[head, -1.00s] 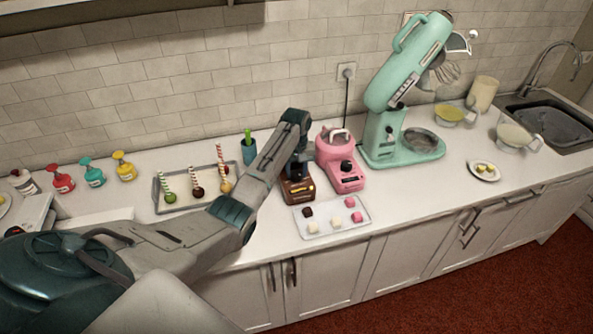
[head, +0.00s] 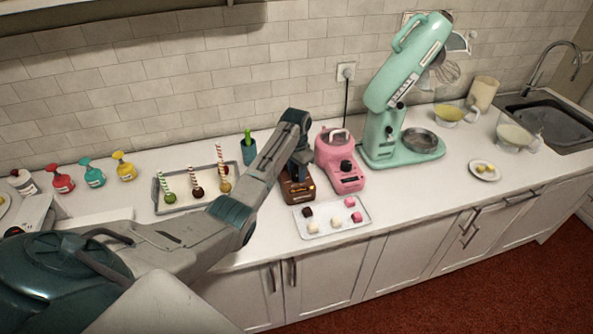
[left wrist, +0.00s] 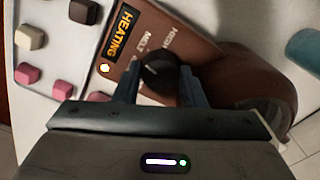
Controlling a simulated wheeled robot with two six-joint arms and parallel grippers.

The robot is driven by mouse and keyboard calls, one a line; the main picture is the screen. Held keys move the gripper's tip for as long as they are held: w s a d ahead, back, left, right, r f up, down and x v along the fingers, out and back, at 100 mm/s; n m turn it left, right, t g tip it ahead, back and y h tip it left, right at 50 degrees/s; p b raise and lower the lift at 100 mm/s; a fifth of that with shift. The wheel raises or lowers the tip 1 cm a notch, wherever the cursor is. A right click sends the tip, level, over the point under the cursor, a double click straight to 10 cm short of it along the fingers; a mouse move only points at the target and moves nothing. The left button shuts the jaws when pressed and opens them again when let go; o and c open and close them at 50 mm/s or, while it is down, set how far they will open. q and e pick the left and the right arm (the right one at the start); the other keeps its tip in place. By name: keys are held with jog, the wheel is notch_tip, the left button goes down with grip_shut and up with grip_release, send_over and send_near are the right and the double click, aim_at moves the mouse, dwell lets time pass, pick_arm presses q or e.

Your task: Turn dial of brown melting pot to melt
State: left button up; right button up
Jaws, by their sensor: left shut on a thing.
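The brown melting pot (head: 299,193) stands on the counter, left of a pink melting pot (head: 340,165). My left gripper (head: 298,172) is over it and hides much of it in the head view. My left gripper (left wrist: 158,78) is shut on the black dial (left wrist: 158,70), one finger on each side. A pale mark shows on the dial near MELT; its exact aim is hard to tell. My right gripper is out of view.
A tray of chocolate and candy cubes (head: 322,232) lies just in front of the pots. A tray with striped sticks (head: 176,207) and a blue cup (head: 249,154) stand to the left. A mint stand mixer (head: 381,140) stands to the right.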

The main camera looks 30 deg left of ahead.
pick_arm(q)
jog(key=shift+r+m, duration=0.1)
jog(key=shift+m, duration=1.1)
jog(key=o, duration=0.9)
jog(key=shift+c, duration=0.2)
jog(key=shift+o, duration=0.7)
jog(key=shift+s, duration=0.1)
